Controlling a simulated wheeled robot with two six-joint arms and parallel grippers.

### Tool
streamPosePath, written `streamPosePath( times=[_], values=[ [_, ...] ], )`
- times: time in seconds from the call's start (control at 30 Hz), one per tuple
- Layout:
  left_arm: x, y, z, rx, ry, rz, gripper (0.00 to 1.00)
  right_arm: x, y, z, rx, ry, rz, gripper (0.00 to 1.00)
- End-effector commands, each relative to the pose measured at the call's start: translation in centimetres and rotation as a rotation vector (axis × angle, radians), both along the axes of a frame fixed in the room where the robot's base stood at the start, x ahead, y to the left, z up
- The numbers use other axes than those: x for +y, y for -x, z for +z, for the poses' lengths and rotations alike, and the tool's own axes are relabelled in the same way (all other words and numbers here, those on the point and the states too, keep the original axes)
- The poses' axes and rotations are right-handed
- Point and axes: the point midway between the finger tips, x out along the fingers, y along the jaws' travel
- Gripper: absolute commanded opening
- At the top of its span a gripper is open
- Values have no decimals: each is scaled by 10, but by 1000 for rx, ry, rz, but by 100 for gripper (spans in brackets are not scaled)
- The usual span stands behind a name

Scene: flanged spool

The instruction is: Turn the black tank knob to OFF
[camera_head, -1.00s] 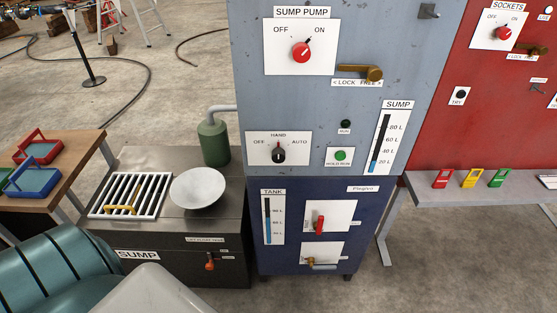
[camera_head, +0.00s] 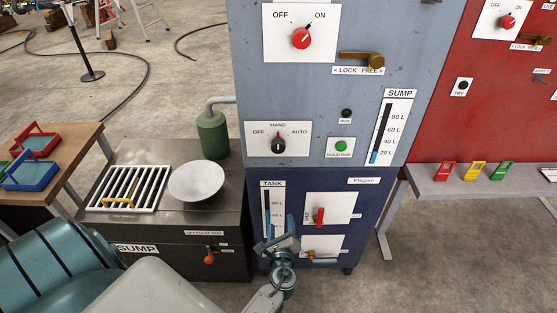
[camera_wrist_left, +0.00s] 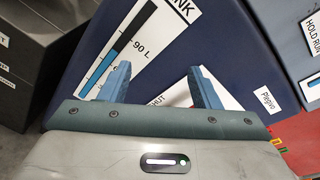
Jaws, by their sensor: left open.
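The black knob (camera_head: 278,146) sits on a white plate marked OFF, HAND and AUTO on the grey-blue cabinet. Its pointer stands upright, toward HAND; OFF is to its left. My left gripper (camera_head: 281,232) is open and empty, below the knob, in front of the dark blue lower cabinet near the TANK gauge (camera_head: 267,200). In the left wrist view the two blue fingers (camera_wrist_left: 161,80) stand apart, with the tilted TANK gauge (camera_wrist_left: 140,42) behind them. The black knob is not in the left wrist view. My right gripper is not in view.
A red-handled valve (camera_head: 320,216) and a brass-handled one (camera_head: 311,255) sit on white plates beside my left gripper. A brass lock lever (camera_head: 362,60) and a green button (camera_head: 341,146) are higher up.

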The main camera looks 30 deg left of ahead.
Motion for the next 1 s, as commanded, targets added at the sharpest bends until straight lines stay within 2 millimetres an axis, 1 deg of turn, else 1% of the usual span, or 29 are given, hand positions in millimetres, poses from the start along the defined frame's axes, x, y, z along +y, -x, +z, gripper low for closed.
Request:
streamPosePath(
  times=[0.03,0.07,0.1,0.2,0.3,0.4,0.53,0.8,1.0],
  values=[
    [0,-8,39,-42,-114,9,57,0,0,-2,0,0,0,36],
    [1,-10,61,-63,-185,18,57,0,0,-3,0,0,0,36],
    [1,-12,89,-87,-272,34,57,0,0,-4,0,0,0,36],
    [1,-11,144,-135,-449,80,57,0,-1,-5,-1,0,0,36],
    [0,-7,179,-162,-557,119,57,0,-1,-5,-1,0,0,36],
    [0,-6,194,-173,-605,138,57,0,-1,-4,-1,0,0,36],
    [7,-14,204,-174,-619,140,57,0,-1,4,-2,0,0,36],
    [37,-50,224,-173,-616,138,57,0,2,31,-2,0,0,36],
    [55,-72,233,-173,-614,138,57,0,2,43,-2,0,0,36]
  ],
)
